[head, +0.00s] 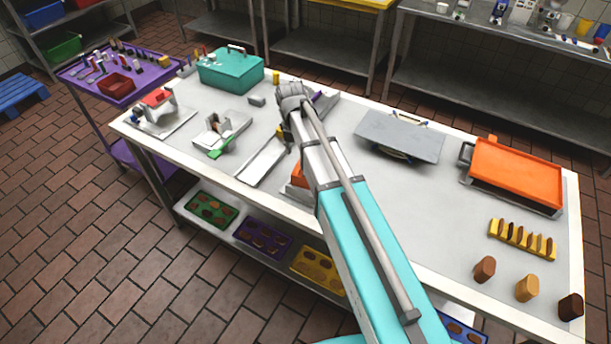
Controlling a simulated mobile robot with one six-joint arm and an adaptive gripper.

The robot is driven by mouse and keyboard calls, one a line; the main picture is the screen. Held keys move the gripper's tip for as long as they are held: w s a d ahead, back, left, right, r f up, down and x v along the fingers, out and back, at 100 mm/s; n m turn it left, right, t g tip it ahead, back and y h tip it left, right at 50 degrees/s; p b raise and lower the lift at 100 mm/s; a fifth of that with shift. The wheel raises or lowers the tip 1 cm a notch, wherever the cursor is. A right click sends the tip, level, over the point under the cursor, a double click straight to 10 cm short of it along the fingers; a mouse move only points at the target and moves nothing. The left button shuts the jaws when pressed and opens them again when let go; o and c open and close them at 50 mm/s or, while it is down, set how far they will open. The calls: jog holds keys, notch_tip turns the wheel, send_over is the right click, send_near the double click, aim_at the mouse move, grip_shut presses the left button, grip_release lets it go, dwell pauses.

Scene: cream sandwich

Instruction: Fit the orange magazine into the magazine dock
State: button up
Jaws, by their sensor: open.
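A small orange block (299,175), which may be the orange magazine, shows partly at the table's near edge. My arm hides the rest of it, so its pose cannot be told. A long pale channel (262,160) lies just left of it, with a yellow part at its far end. A grey-purple device (325,101) stands behind my arm's far joint. I cannot tell which of these is the magazine dock. My arm reaches up across the table's middle, and my gripper's fingers are hidden behind it.
On the white table (420,208) stand a teal box (230,70), a grey plate (400,136) and a large orange tray-like unit (517,171). Yellow holder (522,240) and several brown and tan pieces sit at right. The table's centre right is clear.

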aim_at(299, 163)
dwell(0.3)
jog(key=shift+s+d+f+b, duration=0.1)
jog(key=shift+s+f+b, duration=0.15)
jog(key=shift+f+b, duration=1.05)
jog(key=shift+s+d+f+b, duration=0.1)
jog(key=shift+s+f+b, duration=0.1)
jog(key=shift+f+b, duration=1.1)
jog(key=shift+f, duration=0.2)
jog(key=shift+c, duration=0.3)
grip_shut()
